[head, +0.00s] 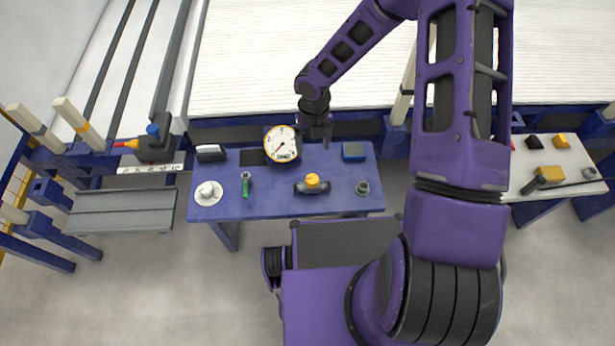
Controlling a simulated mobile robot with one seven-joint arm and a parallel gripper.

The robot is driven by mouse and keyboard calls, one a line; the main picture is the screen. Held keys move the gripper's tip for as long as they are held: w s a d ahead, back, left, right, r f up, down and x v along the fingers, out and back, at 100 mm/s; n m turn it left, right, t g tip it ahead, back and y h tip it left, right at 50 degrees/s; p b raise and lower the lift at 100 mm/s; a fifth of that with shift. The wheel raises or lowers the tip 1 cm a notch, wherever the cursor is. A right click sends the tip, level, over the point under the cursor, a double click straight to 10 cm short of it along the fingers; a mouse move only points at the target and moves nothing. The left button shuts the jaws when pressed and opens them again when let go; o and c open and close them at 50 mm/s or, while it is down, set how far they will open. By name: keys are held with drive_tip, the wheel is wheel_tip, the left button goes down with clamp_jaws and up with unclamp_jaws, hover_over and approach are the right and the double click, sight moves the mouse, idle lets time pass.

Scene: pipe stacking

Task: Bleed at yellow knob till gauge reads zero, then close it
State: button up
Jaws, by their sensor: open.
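The yellow knob (312,180) sits on top of a dark valve body (301,188) that lies on the blue table near its front middle. The gauge (281,144) is a white round dial with a yellow-orange rim, standing at the back of the table. Its dark needle is visible, but the reading is too small to tell. My gripper (326,146) hangs over the back of the table, just right of the gauge. It is open and apart from the knob, behind it in the picture. The fingertips are small and dark here.
The blue table (275,207) also holds a white flanged part (207,192), a green-handled tool (245,185), a blue box (353,151) and a grey fitting (362,188). A dark block (211,153) stands at the back left.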

sight(312, 179)
wheel_tip(312, 179, down, 17)
drive_tip(key=b, duration=0.3)
drive_tip(key=shift+f, duration=0.15)
drive_tip(key=shift+c, duration=0.2)
clamp_jaws()
